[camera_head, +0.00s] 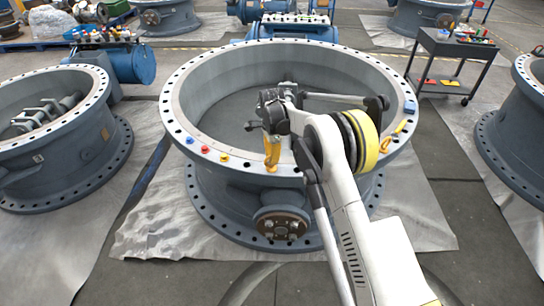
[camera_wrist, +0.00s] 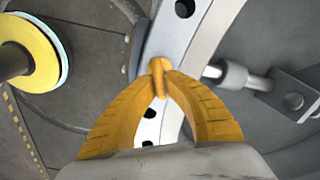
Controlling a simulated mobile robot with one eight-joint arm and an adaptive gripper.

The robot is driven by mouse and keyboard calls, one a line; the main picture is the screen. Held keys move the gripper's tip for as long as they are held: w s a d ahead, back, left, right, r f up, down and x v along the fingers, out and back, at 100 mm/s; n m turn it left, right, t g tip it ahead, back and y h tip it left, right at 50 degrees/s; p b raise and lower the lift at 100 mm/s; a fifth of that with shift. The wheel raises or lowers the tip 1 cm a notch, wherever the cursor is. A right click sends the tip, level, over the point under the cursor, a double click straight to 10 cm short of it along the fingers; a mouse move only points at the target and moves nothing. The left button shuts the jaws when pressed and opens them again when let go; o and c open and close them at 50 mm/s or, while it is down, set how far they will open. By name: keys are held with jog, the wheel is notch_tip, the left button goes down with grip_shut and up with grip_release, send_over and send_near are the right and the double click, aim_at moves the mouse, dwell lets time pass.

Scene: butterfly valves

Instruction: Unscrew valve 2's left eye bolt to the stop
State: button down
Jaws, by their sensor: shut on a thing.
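The large grey valve body in the middle, which I take as valve 2 (camera_head: 180,110), stands upright with its round top flange facing up. My gripper (camera_head: 271,165) is over the near part of this flange, pointing down. In the wrist view, its yellow ribbed fingers (camera_wrist: 160,82) are closed on an orange-yellow eye bolt (camera_wrist: 158,68) at the flange. The fingers hide part of the bolt, and I cannot tell how far its thread is in. In the head view the fingers cover this bolt. A second yellow eye bolt (camera_head: 399,128) is on the flange's right side.
Small blue (camera_head: 190,140), red (camera_head: 204,149) and yellow (camera_head: 224,157) pieces sit on the flange left of my gripper. A blue block (camera_head: 410,107) is on its right rim. Other valves stand left (camera_head: 65,155) and right. A tool cart (camera_head: 455,48) is behind right.

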jog(key=n+p, duration=0.1)
jog(key=n, duration=0.5)
jog(key=shift+n, duration=0.3)
jog(key=n+p, duration=0.1)
jog(key=n, duration=0.5)
jog(key=shift+a, duration=0.1)
jog(key=n, duration=0.6)
jog(key=shift+a+n, duration=0.1)
jog(key=shift+n, duration=0.2)
jog(key=n, duration=0.6)
jog(key=shift+p, duration=0.3)
jog(key=n, duration=0.6)
jog(key=shift+n, duration=0.3)
jog(key=n, duration=0.6)
jog(key=shift+s, duration=0.1)
jog(key=n, duration=0.6)
jog(key=shift+n, duration=0.4)
jog(key=n, duration=0.6)
jog(key=shift+n, duration=0.3)
